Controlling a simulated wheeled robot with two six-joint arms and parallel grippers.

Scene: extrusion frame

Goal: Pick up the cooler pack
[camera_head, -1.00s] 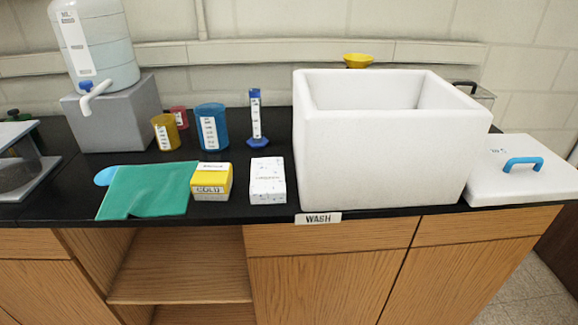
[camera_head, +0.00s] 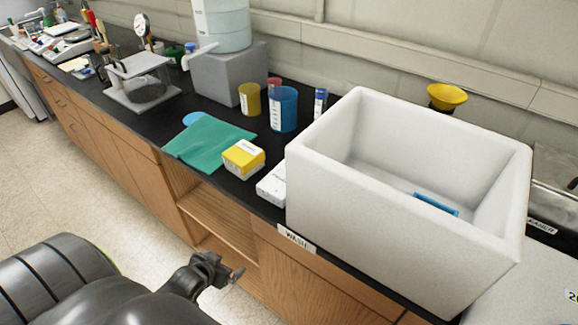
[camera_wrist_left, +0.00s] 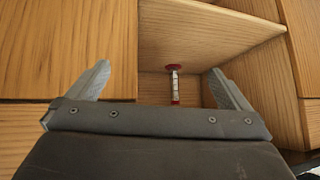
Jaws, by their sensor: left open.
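A flat blue piece (camera_head: 436,204), which may be the cooler pack, lies inside the white foam box (camera_head: 400,225) on the bench; the near wall hides part of it. A yellow and white box (camera_head: 243,158) stands on the bench left of the foam box. My left gripper (camera_head: 232,274) is low in front of the bench cabinets, well apart from both. In the left wrist view my left gripper (camera_wrist_left: 162,82) is open and empty, facing the cabinet shelf. My right gripper is not in view.
A red and white cylinder (camera_wrist_left: 174,85) stands in the open cabinet. A white box (camera_head: 272,186), green cloth (camera_head: 209,142), blue beaker (camera_head: 283,109) and yellow cup (camera_head: 249,99) are on the bench. A yellow funnel (camera_head: 447,96) shows behind the foam box.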

